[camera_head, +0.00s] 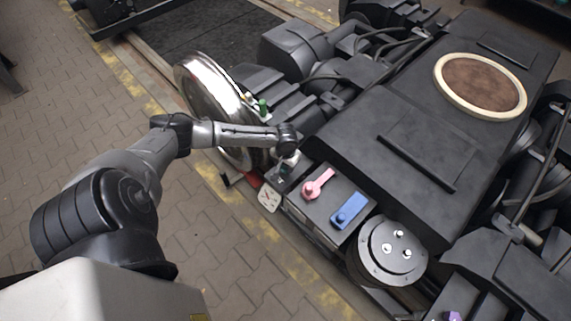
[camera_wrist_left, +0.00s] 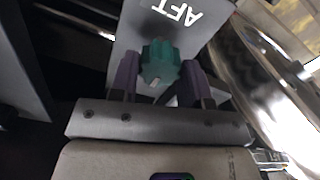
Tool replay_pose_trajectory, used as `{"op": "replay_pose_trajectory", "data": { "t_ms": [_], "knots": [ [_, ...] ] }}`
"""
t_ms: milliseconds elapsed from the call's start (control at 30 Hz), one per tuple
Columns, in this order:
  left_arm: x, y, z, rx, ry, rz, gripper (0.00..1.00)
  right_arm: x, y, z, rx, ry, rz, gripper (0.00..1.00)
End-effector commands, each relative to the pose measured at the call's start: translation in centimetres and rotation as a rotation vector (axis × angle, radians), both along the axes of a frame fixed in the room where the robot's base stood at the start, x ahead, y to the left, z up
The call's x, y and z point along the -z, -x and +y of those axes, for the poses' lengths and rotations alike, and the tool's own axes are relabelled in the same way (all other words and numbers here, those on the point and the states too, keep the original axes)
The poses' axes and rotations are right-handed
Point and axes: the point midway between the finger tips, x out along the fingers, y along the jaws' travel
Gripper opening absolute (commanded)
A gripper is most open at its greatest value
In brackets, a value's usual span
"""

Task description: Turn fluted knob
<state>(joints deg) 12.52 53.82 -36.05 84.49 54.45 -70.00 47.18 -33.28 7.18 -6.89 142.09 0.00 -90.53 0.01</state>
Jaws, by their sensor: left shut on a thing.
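The fluted knob (camera_wrist_left: 160,62) is teal, with a pale pointer mark on its near side. In the head view my left gripper (camera_head: 286,166) reaches down at the near edge of the bogie, beside the wheel, and the knob there is hidden or too small to tell. My right gripper does not show.
The shiny wheel (camera_head: 205,95) stands close to my left arm. A pink lever (camera_head: 318,184), a blue handle (camera_head: 349,211) and a round dark cap (camera_head: 388,250) lie to the right. A white marked plate (camera_head: 269,198) is below the gripper. Paved floor at left is clear.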

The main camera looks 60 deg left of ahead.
Motion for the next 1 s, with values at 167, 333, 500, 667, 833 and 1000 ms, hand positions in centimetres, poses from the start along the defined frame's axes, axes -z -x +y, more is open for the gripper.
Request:
{"op": "replay_pose_trajectory", "data": {
  "t_ms": [167,333,500,667,833,1000],
  "knots": [
    [0.0,0.0,0.0,0.003,0.000,0.000,0.19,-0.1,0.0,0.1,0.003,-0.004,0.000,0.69],
    [-0.2,0.0,0.0,0.039,0.001,0.000,0.19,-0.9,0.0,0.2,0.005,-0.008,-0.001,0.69],
    [-0.5,0.0,0.0,0.135,0.001,0.002,0.19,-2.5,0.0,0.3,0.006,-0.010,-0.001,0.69],
    [-0.6,0.0,0.0,0.274,0.002,0.003,0.19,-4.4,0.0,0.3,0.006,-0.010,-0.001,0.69],
    [-0.5,0.0,0.0,0.436,0.001,0.002,0.19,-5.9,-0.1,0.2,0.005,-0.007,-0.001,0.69],
    [-0.3,0.0,-0.1,0.599,0.001,0.001,0.19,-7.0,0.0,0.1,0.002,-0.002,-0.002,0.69]
  ]
}}
